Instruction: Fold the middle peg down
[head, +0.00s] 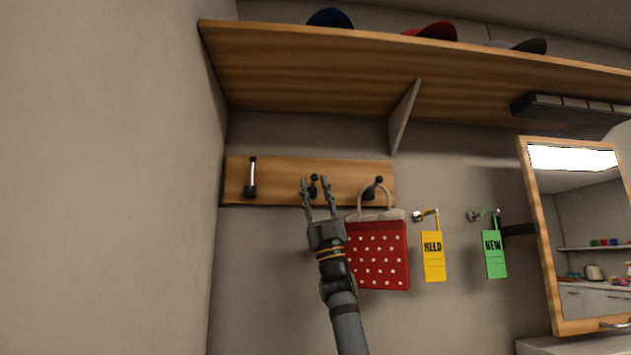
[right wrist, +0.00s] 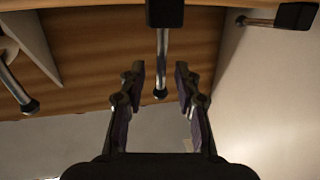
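A wooden peg board (head: 340,171) is fixed to the wall and bears three pegs. The middle peg (head: 313,188) appears to stick out from the board. In the right wrist view the middle peg (right wrist: 163,55) shows a dark block, a metal rod and a black tip. My right gripper (head: 316,183) is open, its fingers on either side of the peg's tip, with gaps visible in the wrist view (right wrist: 160,88). The left peg (head: 252,176) lies upright against the board. The right peg (head: 374,187) holds a red dotted bag (head: 378,255). My left gripper is out of view.
A wooden shelf (head: 300,70) with caps and a grey bracket (head: 404,117) is above. A yellow tag (head: 433,256) and a green tag (head: 495,255) hang to the right, before a framed mirror (head: 551,240). The bag is close beside my right gripper. The wall below the left peg is clear.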

